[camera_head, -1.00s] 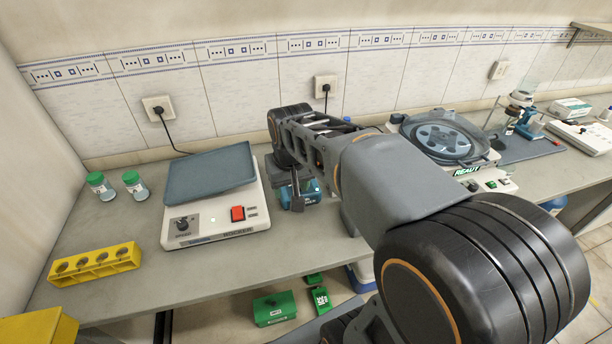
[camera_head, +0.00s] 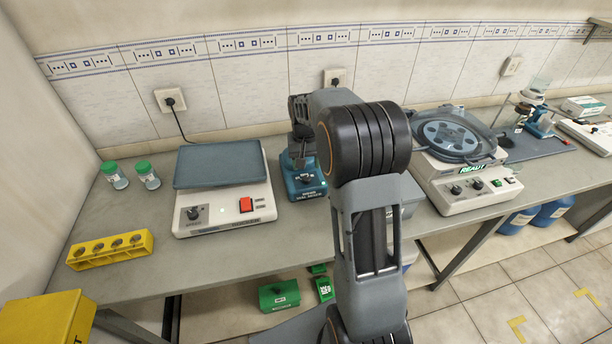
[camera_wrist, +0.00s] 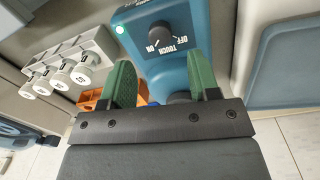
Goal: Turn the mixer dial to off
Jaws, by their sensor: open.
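The mixer (camera_head: 307,187) is a small blue unit with a dark top on the bench, partly behind my arm in the head view. In the wrist view the blue mixer body (camera_wrist: 187,72) carries a round dark dial (camera_wrist: 160,35) with the words OFF, TOUCH and ON beside it. I cannot tell clearly which word the dial's mark faces. A pale green light shows near the dial. My gripper (camera_wrist: 161,80) has two green fingers, apart and empty. The dial shows beyond the fingertips, roughly between them and not touched.
A white shaker (camera_head: 224,217) with a grey platform stands left of the mixer. A centrifuge (camera_head: 460,190) labelled READY stands to the right. A yellow rack (camera_head: 110,252) and two green-capped jars sit at the left. A white rack with several round-ended items (camera_wrist: 70,65) shows in the wrist view.

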